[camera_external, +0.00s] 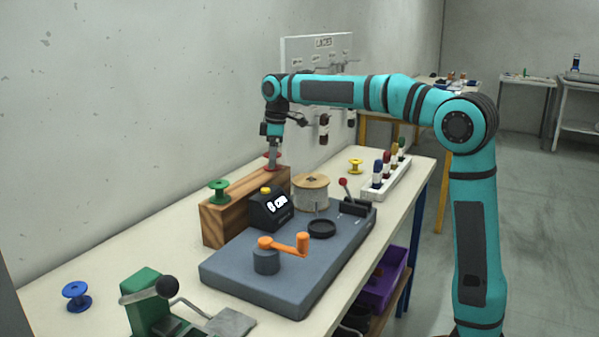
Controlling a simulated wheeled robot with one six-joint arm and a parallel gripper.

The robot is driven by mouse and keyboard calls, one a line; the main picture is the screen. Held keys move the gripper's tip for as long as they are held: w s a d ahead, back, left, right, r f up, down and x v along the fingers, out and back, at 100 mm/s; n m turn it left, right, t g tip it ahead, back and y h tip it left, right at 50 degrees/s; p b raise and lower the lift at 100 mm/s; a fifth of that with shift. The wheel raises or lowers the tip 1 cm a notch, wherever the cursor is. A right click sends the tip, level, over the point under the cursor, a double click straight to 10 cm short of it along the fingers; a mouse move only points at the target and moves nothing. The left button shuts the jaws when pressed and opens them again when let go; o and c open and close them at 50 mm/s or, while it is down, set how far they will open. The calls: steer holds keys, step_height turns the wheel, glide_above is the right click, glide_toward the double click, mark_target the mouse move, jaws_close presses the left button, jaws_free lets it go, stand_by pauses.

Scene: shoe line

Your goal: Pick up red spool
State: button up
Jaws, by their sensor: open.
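The red spool (265,156) stands at the far end of the top of a wooden block (226,216), on the table by the wall. My gripper (273,164) points down right at the spool and hides much of it. The gripper is open. The fingers are small in this view, and I cannot tell whether they touch the spool. A green spool (219,191) stands on the near end of the same block.
A grey winding machine (290,283) with an orange crank (285,244) and a thread drum (311,193) stands close to the block. A blue spool (77,296), yellow spool (355,167) and bottle rack (385,187) stand apart. A lace board (316,60) hangs behind.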

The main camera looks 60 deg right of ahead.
steer(key=shift+f, duration=0.15)
steer(key=c, duration=1.1)
steer(key=shift+o, duration=0.2)
